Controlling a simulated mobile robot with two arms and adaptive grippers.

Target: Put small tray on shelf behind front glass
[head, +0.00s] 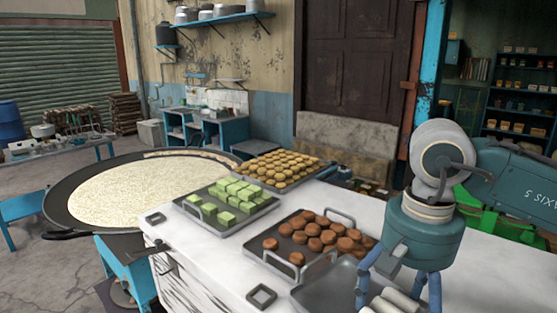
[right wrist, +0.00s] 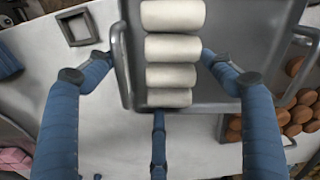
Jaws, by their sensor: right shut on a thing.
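A grey metal tray (head: 325,287) holding white cylindrical rolls (head: 392,302) is at the front edge of the head view, partly cut off and partly behind my arm. My right gripper (head: 398,290) is over this tray and shut on it. In the right wrist view the tray (right wrist: 250,28) and its rolls (right wrist: 173,47) lie between the blue fingers of the gripper (right wrist: 160,85); the exact contact is hard to see. I cannot tell if the tray is lifted clear of the counter. The front glass is not visible. My left gripper is not in view.
The white counter (head: 180,262) also bears trays of brown sweets (head: 310,235), green squares (head: 235,190) and yellow sweets (head: 285,165). A wide pan of milk (head: 130,190) stands at left. Blue shelves (head: 515,85) are at back right. A square metal frame (head: 261,296) lies on the counter.

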